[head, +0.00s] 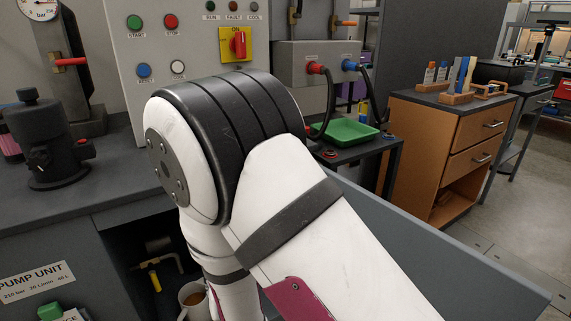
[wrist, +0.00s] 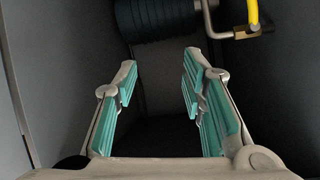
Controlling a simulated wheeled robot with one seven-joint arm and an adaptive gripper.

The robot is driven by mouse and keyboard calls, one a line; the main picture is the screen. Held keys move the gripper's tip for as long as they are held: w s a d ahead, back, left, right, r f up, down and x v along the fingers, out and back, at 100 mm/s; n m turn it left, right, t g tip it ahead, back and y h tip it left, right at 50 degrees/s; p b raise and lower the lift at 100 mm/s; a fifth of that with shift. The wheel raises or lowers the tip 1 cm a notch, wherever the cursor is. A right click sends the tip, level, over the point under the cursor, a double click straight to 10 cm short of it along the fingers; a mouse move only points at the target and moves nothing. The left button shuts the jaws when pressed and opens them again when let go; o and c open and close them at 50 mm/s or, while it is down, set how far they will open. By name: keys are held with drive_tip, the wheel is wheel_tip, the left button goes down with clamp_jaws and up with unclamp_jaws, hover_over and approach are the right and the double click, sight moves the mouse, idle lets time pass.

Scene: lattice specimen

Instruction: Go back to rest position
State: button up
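My arm fills the middle of the head view, bent at a large black-banded joint with its lower part reaching down in front of the grey bench. A pipe with a yellow handle (wrist: 252,14) is at the upper right of that view, apart from the fingers.
The head view shows an open bay under the bench with a yellow-handled valve (head: 154,279). A control panel (head: 124,45) stands behind. A green tray (head: 345,131) and a wooden drawer cabinet (head: 452,140) are at right. Floor is free at far right.

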drive_tip(key=s+d+r+m+g+h, duration=0.1)
drive_tip(key=s+d+r+g, duration=0.25)
drive_tip(key=d+r, duration=0.6)
drive_tip(key=s+d+r+m+g+h, duration=0.1)
drive_tip(key=s+d+r+g+h, duration=0.2)
drive_tip(key=d+r, duration=0.6)
drive_tip(key=s+d+r+g, duration=0.2)
drive_tip(key=s+d, duration=0.3)
drive_tip(key=s, duration=0.4)
drive_tip(key=s+d+r+g+h, duration=0.1)
drive_tip(key=s+d+r, duration=0.1)
drive_tip(key=s+d, duration=0.5)
drive_tip(key=s+d+r+g, duration=0.2)
drive_tip(key=s+d+r, duration=0.15)
drive_tip(key=s, duration=0.75)
wheel_tip(320, 180, up, 27)
drive_tip(key=t+p, duration=0.4)
drive_tip(key=p, duration=2.2)
drive_tip(key=shift+w+d+f+m, duration=0.2)
drive_tip(key=shift+w+m, duration=0.1)
drive_tip(key=shift+m, duration=0.1)
